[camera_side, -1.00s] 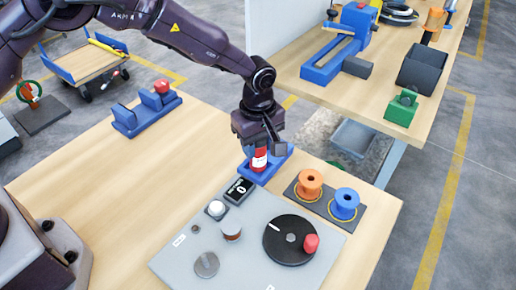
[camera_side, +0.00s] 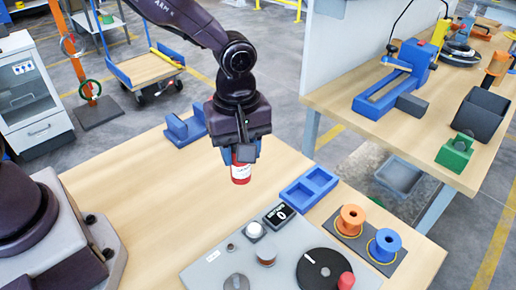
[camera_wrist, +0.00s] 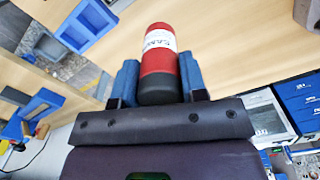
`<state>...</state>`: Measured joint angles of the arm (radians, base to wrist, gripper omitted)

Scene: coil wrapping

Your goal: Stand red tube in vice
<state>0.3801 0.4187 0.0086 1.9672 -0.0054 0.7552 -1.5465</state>
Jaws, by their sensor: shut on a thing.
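The red tube (camera_side: 241,173), with a white printed label and a dark end, is held upright in my gripper (camera_side: 241,153). My gripper is shut on it, and the tube's lower end hangs above the bare table. In the wrist view the tube (camera_wrist: 157,48) lies between the two blue fingers of my gripper (camera_wrist: 160,78). The blue vice (camera_side: 183,129) stands at the far left part of the table, behind and left of my gripper. Its right part is hidden behind my gripper, so I cannot see what is there.
A blue two-pocket tray (camera_side: 309,187), empty, sits right of the tube. A grey panel with a black turntable (camera_side: 324,270) lies in front. Orange (camera_side: 351,219) and blue (camera_side: 385,244) spools stand at the right. The wooden table left of the tube (camera_side: 150,200) is clear.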

